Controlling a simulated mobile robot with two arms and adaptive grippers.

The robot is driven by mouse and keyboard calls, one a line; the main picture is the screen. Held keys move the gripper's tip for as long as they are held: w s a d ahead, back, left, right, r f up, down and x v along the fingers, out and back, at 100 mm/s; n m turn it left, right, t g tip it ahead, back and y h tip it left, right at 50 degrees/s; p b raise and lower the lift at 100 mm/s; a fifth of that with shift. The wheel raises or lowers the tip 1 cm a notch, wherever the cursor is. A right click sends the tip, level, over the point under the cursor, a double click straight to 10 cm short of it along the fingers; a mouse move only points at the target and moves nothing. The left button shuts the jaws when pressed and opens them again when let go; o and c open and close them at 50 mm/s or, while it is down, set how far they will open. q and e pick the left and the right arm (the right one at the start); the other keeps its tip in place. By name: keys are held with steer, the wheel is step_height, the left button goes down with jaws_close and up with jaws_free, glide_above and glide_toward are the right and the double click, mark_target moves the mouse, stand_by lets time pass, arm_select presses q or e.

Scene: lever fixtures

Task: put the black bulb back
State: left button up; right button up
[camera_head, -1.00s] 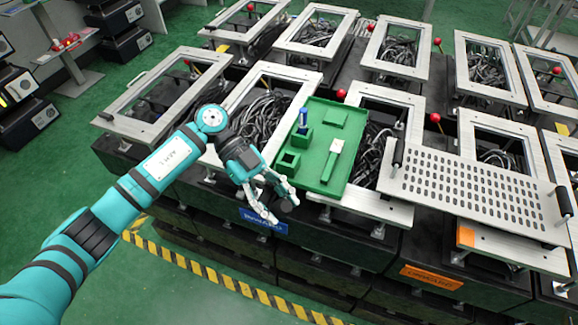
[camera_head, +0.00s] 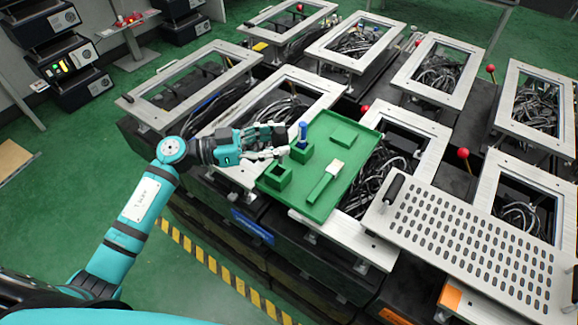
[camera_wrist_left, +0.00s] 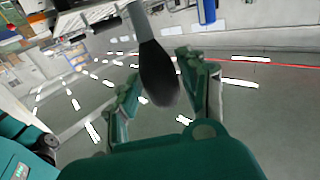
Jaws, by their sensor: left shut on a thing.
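The black bulb (camera_wrist_left: 159,78) shows in the left wrist view, dark and rounded, with a paler neck, between the two fingers of my left gripper (camera_wrist_left: 162,92). In the head view my left gripper (camera_head: 283,148) reaches in from the left over the left edge of the green tray (camera_head: 345,170). It is shut on the bulb, which I cannot clearly make out there. The fingertips are close to a green square holder with a blue-topped piece (camera_head: 302,134) upright in it. Another green square holder (camera_head: 275,178) on the tray's near left looks empty. My right gripper is out of view.
A pale-headed green piece (camera_head: 325,183) lies on the tray, with a low green block (camera_head: 344,134) behind it. A perforated metal plate (camera_head: 470,245) lies to the right. Silver frames with cables and red-knobbed levers (camera_head: 463,154) surround the tray.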

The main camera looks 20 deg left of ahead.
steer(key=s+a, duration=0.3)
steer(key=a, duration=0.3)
arm_select(q)
steer(key=f, duration=0.7)
steer(key=shift+s+a, duration=0.15)
steer(key=shift+a, duration=0.05)
steer(key=o, duration=0.8)
steer(key=shift+a, duration=0.1)
steer(key=shift+o, duration=1.8)
steer(key=shift+s+a+f, duration=0.1)
steer(key=shift+s+a, duration=0.05)
steer(key=shift+a, duration=0.2)
steer(key=b+v, duration=0.3)
steer(key=v, duration=0.8)
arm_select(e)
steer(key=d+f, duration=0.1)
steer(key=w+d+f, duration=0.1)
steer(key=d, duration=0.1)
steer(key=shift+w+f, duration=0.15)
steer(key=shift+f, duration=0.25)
